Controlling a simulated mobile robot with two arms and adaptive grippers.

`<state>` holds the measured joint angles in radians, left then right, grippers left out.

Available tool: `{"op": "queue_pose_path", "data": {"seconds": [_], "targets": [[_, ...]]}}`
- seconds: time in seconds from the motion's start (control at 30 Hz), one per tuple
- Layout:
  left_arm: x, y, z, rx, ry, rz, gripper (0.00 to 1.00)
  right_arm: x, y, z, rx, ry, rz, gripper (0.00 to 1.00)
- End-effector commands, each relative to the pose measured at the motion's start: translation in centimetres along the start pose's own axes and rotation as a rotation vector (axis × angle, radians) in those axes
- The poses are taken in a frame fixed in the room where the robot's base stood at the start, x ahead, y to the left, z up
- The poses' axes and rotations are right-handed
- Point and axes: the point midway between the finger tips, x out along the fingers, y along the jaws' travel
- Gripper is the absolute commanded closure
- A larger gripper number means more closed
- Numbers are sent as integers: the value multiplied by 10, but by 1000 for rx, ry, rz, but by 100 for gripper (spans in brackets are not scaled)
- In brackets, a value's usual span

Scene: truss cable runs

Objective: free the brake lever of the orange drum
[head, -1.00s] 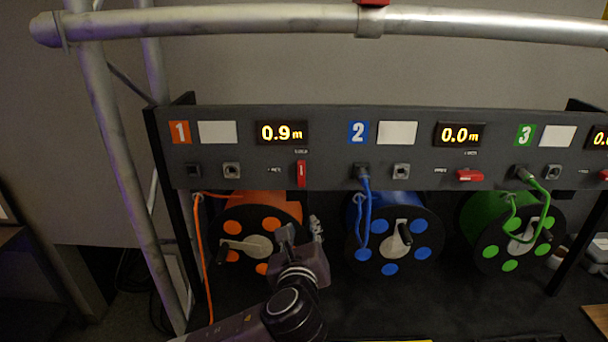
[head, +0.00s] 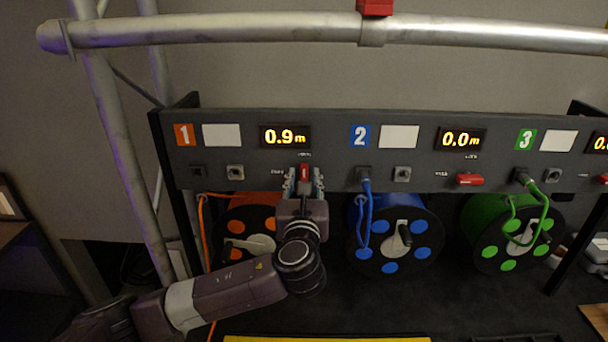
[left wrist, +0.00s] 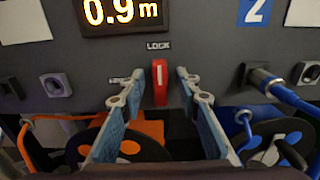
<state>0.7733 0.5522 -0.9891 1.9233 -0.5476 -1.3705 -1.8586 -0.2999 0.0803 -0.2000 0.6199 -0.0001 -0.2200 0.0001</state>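The red brake lever (head: 304,173) of the orange drum sits on the dark panel under the 0.9 m display and stands upright. In the left wrist view the lever (left wrist: 159,83) points up toward the LOCK label (left wrist: 158,45). My left gripper (head: 304,184) is open, with one finger on each side of the lever. In the left wrist view there are gaps between the lever and both fingers (left wrist: 159,88). The orange drum (head: 236,226) is below the panel, partly hidden by my left gripper. My right gripper is not in view.
The blue drum (head: 393,236) and green drum (head: 513,232) hang to the right, their red levers (head: 469,180) lying sideways. A blue cable (head: 367,205) is plugged in just right of my gripper. An orange cable (head: 203,250) hangs at left. A metal pipe (head: 220,28) crosses above.

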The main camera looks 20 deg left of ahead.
Motion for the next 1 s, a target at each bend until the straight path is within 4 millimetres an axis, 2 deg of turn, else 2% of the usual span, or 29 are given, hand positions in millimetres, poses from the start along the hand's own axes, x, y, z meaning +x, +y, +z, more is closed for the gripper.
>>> {"op": "queue_pose_path", "data": {"seconds": [0.23, 0.53, 1.0], "targets": [[1, 0, 0, -1, 0, -1, 70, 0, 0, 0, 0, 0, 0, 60], [1, 0, 0, -1, 0, 0, 100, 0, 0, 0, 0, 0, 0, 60], [1, 1, -1, -76, 0, 1, 100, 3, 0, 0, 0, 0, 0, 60]]}}
